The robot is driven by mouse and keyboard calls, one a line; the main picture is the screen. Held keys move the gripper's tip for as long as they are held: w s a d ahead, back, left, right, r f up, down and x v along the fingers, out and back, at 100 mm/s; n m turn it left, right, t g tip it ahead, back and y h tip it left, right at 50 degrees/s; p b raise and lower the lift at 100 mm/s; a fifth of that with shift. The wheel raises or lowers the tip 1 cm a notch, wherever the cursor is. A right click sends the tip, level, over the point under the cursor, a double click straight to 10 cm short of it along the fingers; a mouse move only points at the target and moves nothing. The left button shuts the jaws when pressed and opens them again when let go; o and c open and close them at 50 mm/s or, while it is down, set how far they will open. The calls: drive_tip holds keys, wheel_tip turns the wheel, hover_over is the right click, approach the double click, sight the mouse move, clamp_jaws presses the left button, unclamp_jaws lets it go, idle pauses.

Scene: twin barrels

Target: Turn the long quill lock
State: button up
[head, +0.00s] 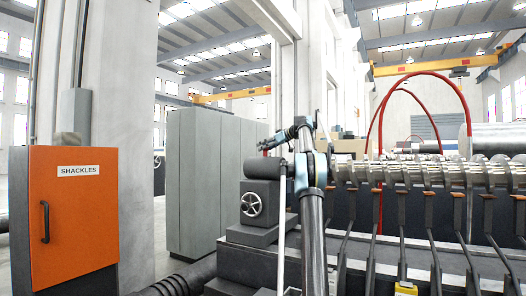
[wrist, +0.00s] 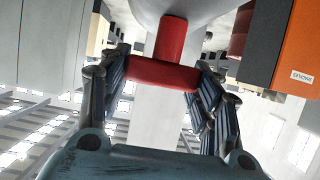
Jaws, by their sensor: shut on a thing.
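A red T-shaped handle (wrist: 163,74), which I take to be the long quill lock, sticks out of a rounded pale grey body (wrist: 188,10) in the wrist view. My gripper (wrist: 161,80) has its fingers on both ends of the red crossbar and is shut on it. In the head view my gripper (head: 275,142) is small, at the end of my arm, above the dark cylinder of a grey machine.
The grey machine head (head: 262,180) carries a handwheel (head: 252,204). An orange cabinet marked SHACKLES (head: 75,225) stands at the left, with tall grey cabinets (head: 210,185) behind. A row of dark levers (head: 445,195) and red hoses (head: 467,95) fill the right side.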

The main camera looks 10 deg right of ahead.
drive_tip(key=shift+d, duration=0.25)
drive_tip(key=o, duration=1.1)
drive_tip(key=shift+w+f, duration=0.1)
drive_tip(key=shift+c, duration=0.2)
drive_tip(key=shift+a, duration=0.1)
drive_tip(key=v, duration=1.2)
drive_tip(key=shift+f, duration=0.1)
drive_tip(key=x, duration=1.2)
drive_tip(key=shift+a, duration=0.15)
